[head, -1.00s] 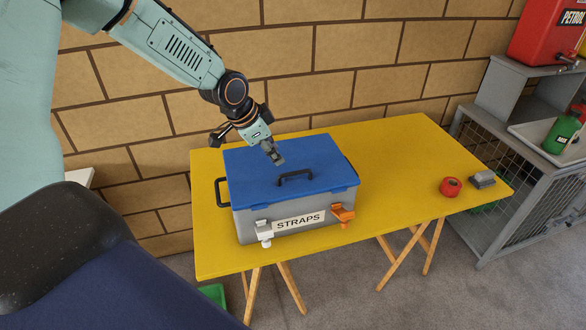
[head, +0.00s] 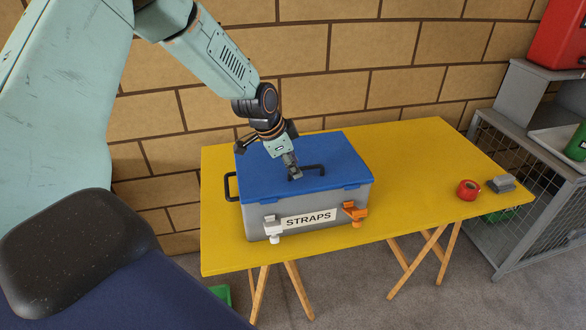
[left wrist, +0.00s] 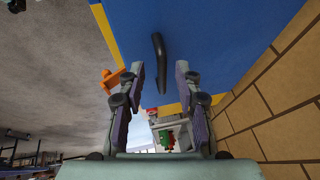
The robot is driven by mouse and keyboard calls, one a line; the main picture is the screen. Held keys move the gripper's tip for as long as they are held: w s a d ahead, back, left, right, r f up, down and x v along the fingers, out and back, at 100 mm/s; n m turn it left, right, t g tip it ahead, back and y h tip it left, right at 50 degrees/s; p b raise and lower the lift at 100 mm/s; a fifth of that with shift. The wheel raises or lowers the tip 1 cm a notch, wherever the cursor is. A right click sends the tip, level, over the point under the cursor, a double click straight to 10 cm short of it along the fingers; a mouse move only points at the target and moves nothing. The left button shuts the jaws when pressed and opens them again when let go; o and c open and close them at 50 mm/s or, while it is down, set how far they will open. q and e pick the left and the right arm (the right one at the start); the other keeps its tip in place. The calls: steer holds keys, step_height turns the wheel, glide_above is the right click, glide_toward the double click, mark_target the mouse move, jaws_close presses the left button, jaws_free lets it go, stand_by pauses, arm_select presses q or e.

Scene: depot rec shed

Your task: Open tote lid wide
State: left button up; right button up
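The grey tote (head: 252,215) labelled STRAPS stands on the yellow table with its blue lid (head: 340,155) down. A black handle (head: 316,167) is on top of the lid. A white latch (head: 273,227) and an orange latch (head: 355,211) are on the front, both standing out from the wall. My left gripper (head: 295,174) points down at the left part of the handle. In the left wrist view, the fingers (left wrist: 160,72) are apart and the handle (left wrist: 159,58) shows between them; I cannot tell whether they touch it. My right gripper is out of view.
The yellow table (head: 410,165) is clear right of the tote up to a red roll (head: 468,189) and a grey object (head: 501,183) near its right end. A brick wall (head: 345,60) stands close behind. A grey mesh cabinet (head: 505,230) is at the right.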

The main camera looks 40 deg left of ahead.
arm_select(q)
steer(key=shift+w+a+f, duration=0.15)
steer(key=shift+a+f, duration=0.1)
steer(key=shift+d+r, duration=0.1)
steer(key=shift+d, duration=0.1)
steer(key=c, duration=0.4)
steer(key=shift+a, duration=0.1)
jaws_close()
